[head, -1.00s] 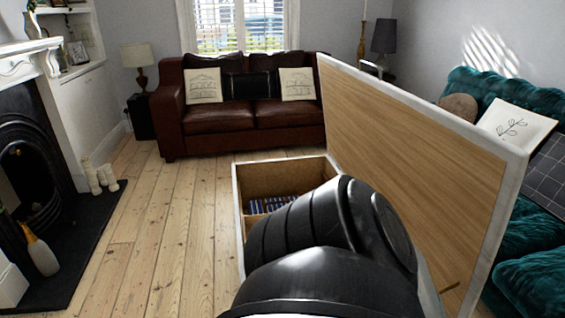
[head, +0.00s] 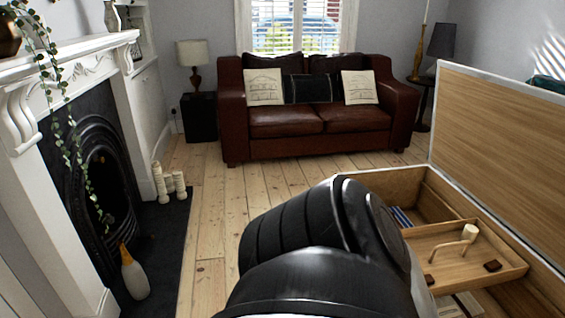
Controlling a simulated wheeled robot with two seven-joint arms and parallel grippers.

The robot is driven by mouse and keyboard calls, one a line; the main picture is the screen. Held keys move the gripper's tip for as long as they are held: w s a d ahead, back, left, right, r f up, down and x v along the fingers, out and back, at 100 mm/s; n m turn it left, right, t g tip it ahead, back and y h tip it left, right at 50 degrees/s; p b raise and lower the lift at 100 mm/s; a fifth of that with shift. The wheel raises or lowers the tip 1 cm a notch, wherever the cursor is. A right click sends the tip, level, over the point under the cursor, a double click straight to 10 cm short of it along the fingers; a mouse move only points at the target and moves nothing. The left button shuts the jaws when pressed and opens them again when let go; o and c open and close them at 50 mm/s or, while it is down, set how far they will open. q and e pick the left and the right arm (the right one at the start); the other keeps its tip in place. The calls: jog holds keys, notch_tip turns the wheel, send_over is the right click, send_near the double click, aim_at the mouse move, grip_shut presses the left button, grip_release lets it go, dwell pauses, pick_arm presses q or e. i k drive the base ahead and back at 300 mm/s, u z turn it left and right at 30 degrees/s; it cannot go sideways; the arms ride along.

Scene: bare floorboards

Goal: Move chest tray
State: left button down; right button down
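The open chest (head: 392,178) stands at the right in the head view, its wooden lid (head: 505,128) raised on the right side. The wooden chest tray (head: 497,277) sits inside the chest opening. A pale peg-like handle or item (head: 457,246) and two small dark brown blocks show on the tray. Blue striped items (head: 402,216) lie in the compartment behind the tray, and some flat things lie below its near edge. My own black arm link covers the chest's left part. Neither gripper is in view.
A fireplace with a dark hearth (head: 160,255) and a white bottle-like vase (head: 134,277) are at the left. A brown leather sofa (head: 300,120) stands at the back. Bare floorboards (head: 215,220) lie free between hearth and chest.

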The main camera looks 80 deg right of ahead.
aim_at(456, 266)
jog(key=u, duration=3.4)
jog(key=k, duration=2.25)
jog(key=u, duration=2.9)
